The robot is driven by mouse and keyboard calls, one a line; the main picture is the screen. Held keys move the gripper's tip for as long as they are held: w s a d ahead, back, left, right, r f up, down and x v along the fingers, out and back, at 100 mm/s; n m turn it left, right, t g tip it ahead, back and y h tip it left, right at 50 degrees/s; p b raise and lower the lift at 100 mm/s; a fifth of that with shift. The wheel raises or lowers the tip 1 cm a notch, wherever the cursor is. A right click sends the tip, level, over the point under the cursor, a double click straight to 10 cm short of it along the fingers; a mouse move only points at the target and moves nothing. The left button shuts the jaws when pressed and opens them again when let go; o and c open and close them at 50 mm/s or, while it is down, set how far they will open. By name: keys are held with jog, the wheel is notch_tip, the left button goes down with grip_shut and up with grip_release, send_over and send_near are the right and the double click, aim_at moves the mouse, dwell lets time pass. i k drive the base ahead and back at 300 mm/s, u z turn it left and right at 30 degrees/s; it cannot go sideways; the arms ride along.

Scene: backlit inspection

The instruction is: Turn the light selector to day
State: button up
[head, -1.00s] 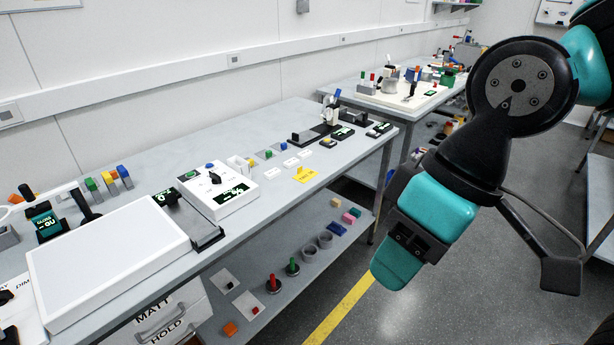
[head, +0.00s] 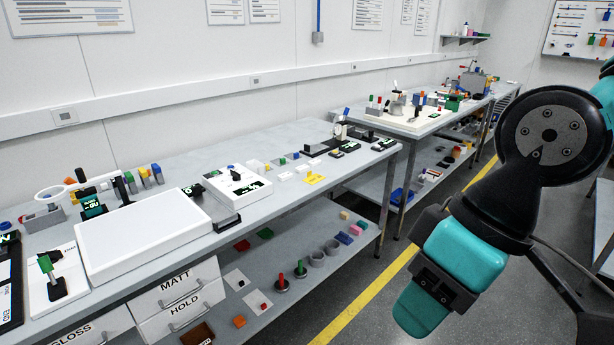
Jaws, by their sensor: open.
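The likely light selector is a small black knob (head: 232,171) on top of a white box (head: 219,184) on the near bench, just right of the large white panel. The box has a dark display with pale green marks. The knob's setting and any day marking are too small to read. My gripper (head: 445,281) is at the lower right, at the end of my teal and black arm, over the aisle and well apart from the box. It is open, with nothing visible held; its fingertips are hard to make out.
A large white panel (head: 140,236) lies left of the box. A green-handled lever (head: 47,264) stands further left. A yellow piece (head: 315,178) and several small blocks lie to the right. Drawers (head: 178,293) and a lower shelf are beneath. The aisle floor is clear.

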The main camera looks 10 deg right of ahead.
aim_at(55, 256)
jog(key=z, duration=0.3)
jog(key=i, duration=1.3)
jog(key=u, duration=0.55)
